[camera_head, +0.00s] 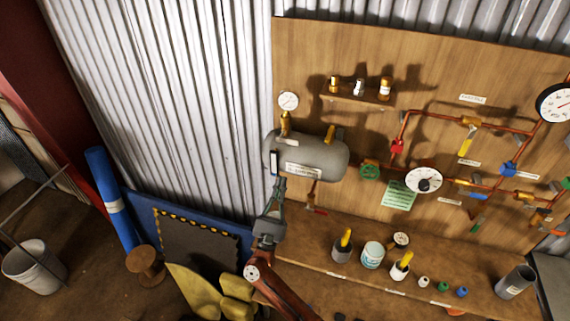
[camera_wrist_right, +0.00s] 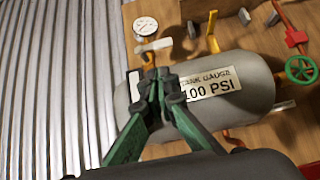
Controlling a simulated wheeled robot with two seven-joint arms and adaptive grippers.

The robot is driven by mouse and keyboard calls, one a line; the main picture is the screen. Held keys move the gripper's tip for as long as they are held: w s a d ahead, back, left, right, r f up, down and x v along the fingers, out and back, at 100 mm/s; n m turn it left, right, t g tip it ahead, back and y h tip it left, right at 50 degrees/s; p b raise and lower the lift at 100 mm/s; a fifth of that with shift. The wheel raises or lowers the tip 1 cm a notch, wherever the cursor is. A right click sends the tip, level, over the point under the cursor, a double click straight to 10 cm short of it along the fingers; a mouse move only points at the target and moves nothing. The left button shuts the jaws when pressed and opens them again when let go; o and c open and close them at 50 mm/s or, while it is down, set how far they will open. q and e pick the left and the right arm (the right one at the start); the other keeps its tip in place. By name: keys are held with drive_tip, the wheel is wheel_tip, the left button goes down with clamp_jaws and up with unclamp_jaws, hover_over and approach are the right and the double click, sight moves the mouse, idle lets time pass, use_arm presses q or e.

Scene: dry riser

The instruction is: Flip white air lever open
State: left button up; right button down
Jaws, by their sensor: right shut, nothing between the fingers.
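The white lever (camera_wrist_right: 154,46) sits on a brass fitting above the left end of the grey tank, below a small round gauge (camera_wrist_right: 146,26). In the head view the gauge (camera_head: 288,101) and the brass fitting (camera_head: 285,122) show, with the pale lever (camera_head: 288,141) small beneath. The grey tank (camera_head: 325,155) carries a label reading "TANK GAUGE 100 PSI" (camera_wrist_right: 208,83). My right gripper (camera_head: 277,181) is in front of the tank's left end. Its green fingers (camera_wrist_right: 158,82) are shut and empty, below the lever and apart from it in the picture. My left gripper is out of view.
A yellow lever (camera_head: 330,133) rises from the tank top. A green valve wheel (camera_head: 369,171) and red pipes are to the right. The bench (camera_head: 330,268) below holds several cups. Corrugated metal wall (camera_head: 170,90) is at left.

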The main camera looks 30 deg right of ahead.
sight(287, 154)
drive_tip(key=p+x, duration=0.3)
drive_tip(key=x, duration=0.5)
drive_tip(key=shift+r, duration=0.25)
drive_tip(key=shift+w+d+r, duration=0.4)
drive_tip(key=shift+d, duration=0.1)
drive_tip(key=shift+w+a, duration=0.1)
